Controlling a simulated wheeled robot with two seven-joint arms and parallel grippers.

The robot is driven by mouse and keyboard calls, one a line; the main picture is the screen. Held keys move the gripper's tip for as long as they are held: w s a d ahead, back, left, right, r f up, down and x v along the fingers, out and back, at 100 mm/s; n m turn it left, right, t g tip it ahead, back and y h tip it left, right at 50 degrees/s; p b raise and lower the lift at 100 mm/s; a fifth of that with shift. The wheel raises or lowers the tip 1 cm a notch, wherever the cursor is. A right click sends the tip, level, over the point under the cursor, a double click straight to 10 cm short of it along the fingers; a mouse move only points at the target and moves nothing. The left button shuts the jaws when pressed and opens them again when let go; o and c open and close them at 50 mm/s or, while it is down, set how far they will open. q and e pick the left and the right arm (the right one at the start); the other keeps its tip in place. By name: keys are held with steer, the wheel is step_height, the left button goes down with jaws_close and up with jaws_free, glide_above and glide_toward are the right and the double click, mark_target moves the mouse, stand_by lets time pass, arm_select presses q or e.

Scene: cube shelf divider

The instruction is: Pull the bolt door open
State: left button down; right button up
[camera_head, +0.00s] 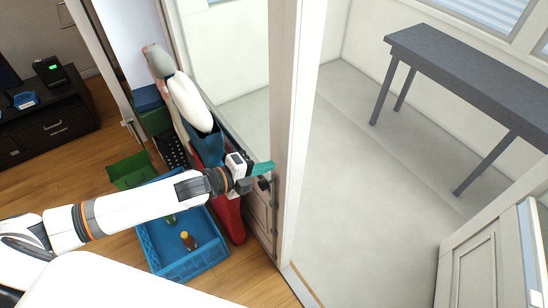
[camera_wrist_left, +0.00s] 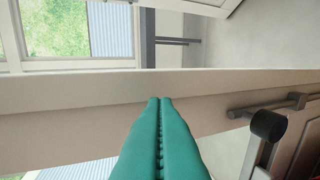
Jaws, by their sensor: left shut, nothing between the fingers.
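A white-framed door leaf (camera_head: 286,120) with a glass upper part and a panelled lower part stands upright at the centre of the head view. Its edge crosses the left wrist view as a pale band (camera_wrist_left: 90,95). A dark grey bar handle (camera_wrist_left: 290,104) is fixed to it at the right of the wrist view, with a black round knob (camera_wrist_left: 268,125) in front. My left gripper (camera_head: 268,167) has teal fingers, shut and empty, close to the door edge and just above the dark handle (camera_head: 264,183). The fingertips (camera_wrist_left: 160,99) lie left of the handle. Contact with the door cannot be told. My right gripper is out of view.
A grey table (camera_head: 470,75) stands beyond the doorway. Another panelled leaf (camera_head: 475,265) is at lower right. The floor between is clear.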

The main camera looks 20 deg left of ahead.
mark_target(284, 159)
arm_select(q)
steer(key=shift+w+d+p, duration=0.4)
steer(key=shift+w+d, duration=0.55)
steer(key=shift+w, duration=0.25)
